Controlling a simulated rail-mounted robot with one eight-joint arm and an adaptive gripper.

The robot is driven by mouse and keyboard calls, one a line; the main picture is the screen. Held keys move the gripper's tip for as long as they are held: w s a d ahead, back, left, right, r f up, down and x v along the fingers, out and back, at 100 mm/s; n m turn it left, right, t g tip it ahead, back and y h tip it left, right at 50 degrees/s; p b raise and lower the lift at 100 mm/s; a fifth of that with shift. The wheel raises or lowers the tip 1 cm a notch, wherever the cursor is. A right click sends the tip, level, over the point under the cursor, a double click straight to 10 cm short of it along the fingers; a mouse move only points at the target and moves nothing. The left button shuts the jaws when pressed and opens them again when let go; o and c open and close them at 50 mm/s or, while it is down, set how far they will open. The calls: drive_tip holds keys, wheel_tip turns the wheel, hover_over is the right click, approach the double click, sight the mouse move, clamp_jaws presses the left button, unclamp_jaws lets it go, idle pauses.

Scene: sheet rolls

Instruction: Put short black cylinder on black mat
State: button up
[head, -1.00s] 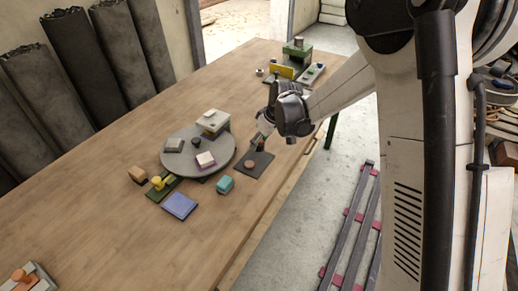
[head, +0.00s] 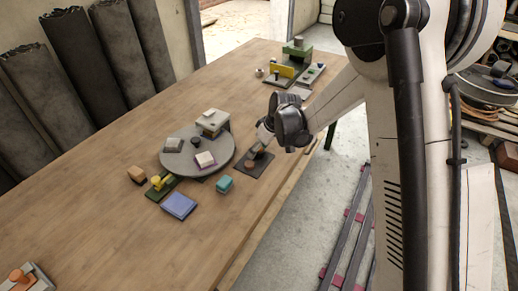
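A short black cylinder (head: 196,142) stands on the round grey disc (head: 177,166), near its middle. The black mat (head: 262,169) lies on the table right of the disc, with a small brown round piece (head: 249,164) on it.
The disc also carries a white-grey box (head: 211,121), a grey block (head: 173,144) and a pinkish-white block (head: 205,159). A teal block (head: 225,184), a blue pad (head: 179,206) and a tan block (head: 137,174) lie nearby. The table's near left is mostly clear.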

drive_tip(key=shift+d+r, duration=0.1)
drive_tip(key=shift+r, duration=0.4)
drive_tip(key=s+d+r+m+p, duration=0.1)
drive_tip(key=s+d+r, duration=0.2)
drive_tip(key=r, duration=0.3)
drive_tip(key=s+d+r+m+t+h, duration=0.1)
drive_tip(key=s+d+r, duration=0.2)
drive_tip(key=r, duration=0.3)
drive_tip(key=s+d+r+m+p, duration=0.1)
drive_tip(key=s+d+r, duration=0.25)
drive_tip(key=r, duration=0.25)
drive_tip(key=s+d+r+m+t+h, duration=0.1)
drive_tip(key=s+d+m, duration=0.1)
drive_tip(key=s, duration=0.5)
drive_tip(key=s+d+r+m+t+h, duration=0.1)
drive_tip(key=s+d+r+m, duration=0.1)
drive_tip(key=s+d, duration=0.3)
drive_tip(key=s+d+r+m+t, duration=0.1)
drive_tip(key=s+d+r+m, duration=0.1)
drive_tip(key=s, duration=0.9)
drive_tip(key=shift+s+d+m+h, duration=0.2)
drive_tip(key=shift+d+m+h, duration=0.25)
drive_tip(key=shift+d, duration=0.25)
